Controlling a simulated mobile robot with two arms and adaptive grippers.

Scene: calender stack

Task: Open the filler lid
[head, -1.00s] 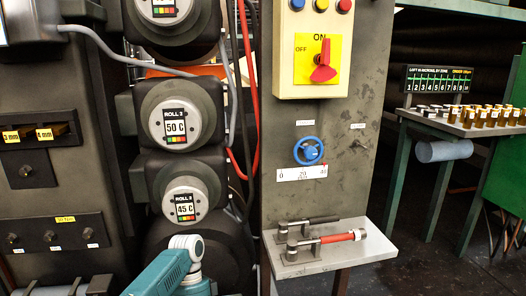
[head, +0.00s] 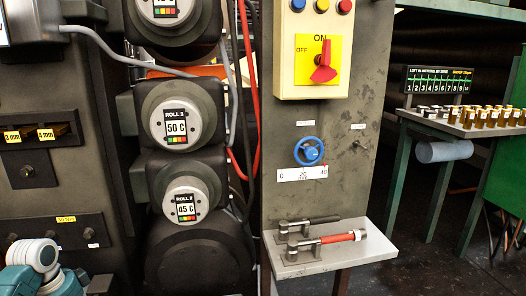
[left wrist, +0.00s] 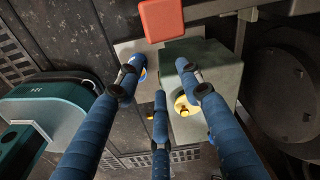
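In the left wrist view my left gripper (left wrist: 160,85) shows as three blue fingers spread apart with nothing between them. A grey-green box (left wrist: 222,72) lies beyond the fingers, partly hidden by the right one. A round pale yellow fitting (left wrist: 184,106) shows on or beside the box, between the fingers. An orange-red block (left wrist: 164,19) sits at the top, past the fingertips. I cannot tell for sure which of these is the filler lid. In the head view only my left arm shows at the lower left; its gripper is out of frame. My right gripper is in neither view.
The roll housings (head: 178,112) and the control cabinet (head: 330,130) stand close by. A small shelf (head: 320,255) with two lever tools juts from the cabinet. In the wrist view a dark round housing (left wrist: 285,95) is at the right and a pipe (left wrist: 243,40) runs beside the box.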

